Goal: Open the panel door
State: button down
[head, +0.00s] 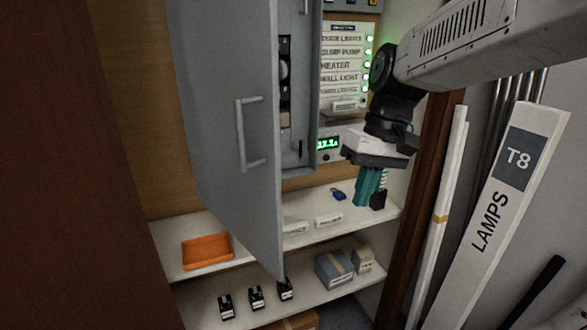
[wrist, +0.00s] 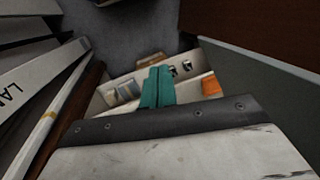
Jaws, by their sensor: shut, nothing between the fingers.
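The grey panel door (head: 225,130) stands swung open toward me, with a bar handle (head: 244,135) on its face. The grey panel box (head: 300,90) behind it shows part of its inside. My gripper (head: 370,205), with teal fingers, is to the right of the door, apart from it, over the upper shelf. In the wrist view my gripper (wrist: 158,72) is shut with nothing between its fingers. The door (wrist: 260,85) shows there as a grey slab at the right.
The upper shelf (head: 175,255) holds an orange tray (head: 207,250) and a small blue item (head: 338,194). Black parts and boxes (head: 333,270) sit on the lower shelf. A lamp carton (head: 505,190) and a long pole lean at the right. A label board (head: 345,65) has green lights.

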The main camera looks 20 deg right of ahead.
jog(key=w+d+r+n+t+y, duration=0.1)
jog(key=w+r+n+y, duration=0.1)
jog(key=w+r+n, duration=0.35)
jog(key=w+d+r+n+t+y, duration=0.1)
jog(key=w+r+n+y, duration=0.15)
jog(key=w, duration=0.65)
jog(key=s+a+f, duration=0.1)
jog(key=a+f, duration=0.7)
jog(key=a, duration=0.2)
jog(key=shift+s+f+g, duration=0.15)
jog(key=shift+f+g, duration=0.15)
